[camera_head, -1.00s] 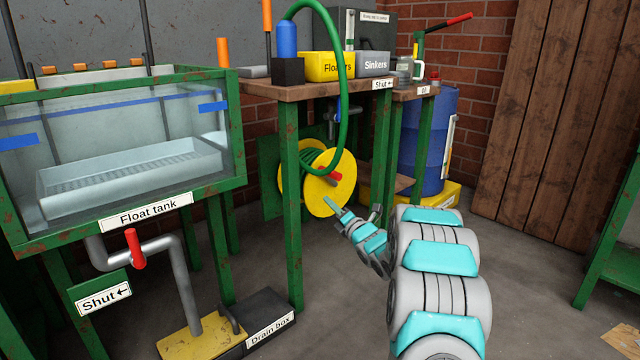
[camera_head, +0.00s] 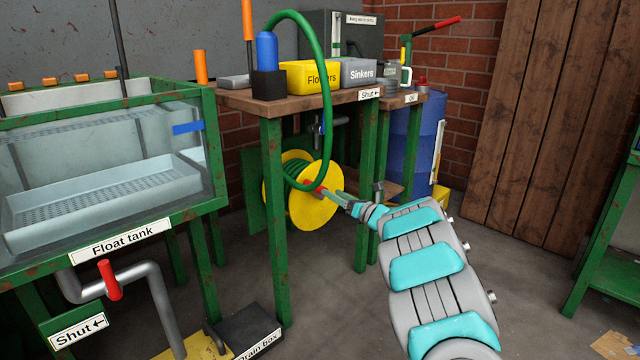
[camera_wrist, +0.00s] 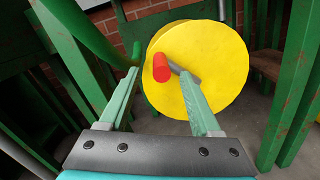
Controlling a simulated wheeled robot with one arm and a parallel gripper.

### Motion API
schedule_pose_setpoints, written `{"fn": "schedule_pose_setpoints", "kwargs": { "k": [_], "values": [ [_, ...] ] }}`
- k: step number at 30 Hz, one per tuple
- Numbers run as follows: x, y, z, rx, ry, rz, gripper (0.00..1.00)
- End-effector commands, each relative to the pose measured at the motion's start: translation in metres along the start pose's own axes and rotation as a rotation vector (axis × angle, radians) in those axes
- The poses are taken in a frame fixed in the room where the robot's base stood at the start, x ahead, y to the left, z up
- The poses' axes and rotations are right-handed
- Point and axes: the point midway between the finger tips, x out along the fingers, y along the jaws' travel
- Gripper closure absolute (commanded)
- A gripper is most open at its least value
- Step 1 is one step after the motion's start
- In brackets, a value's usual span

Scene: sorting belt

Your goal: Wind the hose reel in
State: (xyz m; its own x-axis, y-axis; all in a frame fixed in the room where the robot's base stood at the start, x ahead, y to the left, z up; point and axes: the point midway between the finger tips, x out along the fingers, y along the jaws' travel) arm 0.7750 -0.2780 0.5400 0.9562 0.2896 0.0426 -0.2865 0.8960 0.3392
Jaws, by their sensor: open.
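The hose reel (camera_head: 316,205) has round yellow side plates and stands under the wooden bench. Green hose (camera_head: 325,90) is coiled on it and loops up over the bench top. A red crank knob (camera_wrist: 161,68) sticks out from the front plate on a grey crank arm (camera_wrist: 186,71). In the wrist view my gripper (camera_wrist: 159,75) is open, with one finger on each side of the knob. I cannot tell whether the fingers touch it. In the head view my gripper (camera_head: 333,194) is at the plate's right side, and the knob is partly hidden.
A green bench leg (camera_head: 276,220) stands left of the reel and another (camera_head: 366,190) right of it, close to my arm. The float tank (camera_head: 110,180) is at the left. A blue drum (camera_head: 425,140) stands behind. Open floor lies at the right.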

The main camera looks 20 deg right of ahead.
Motion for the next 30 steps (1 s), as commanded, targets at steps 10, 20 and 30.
{"fn": "schedule_pose_setpoints", "kwargs": {
  "k": [10,20,30],
  "values": [
    [-0.007,0.002,-0.013,-0.108,0.057,0.040,0.36],
    [0.026,0.005,-0.015,-0.106,0.057,0.042,0.36],
    [0.066,0.007,-0.016,-0.107,0.055,0.043,0.36]
  ]
}}
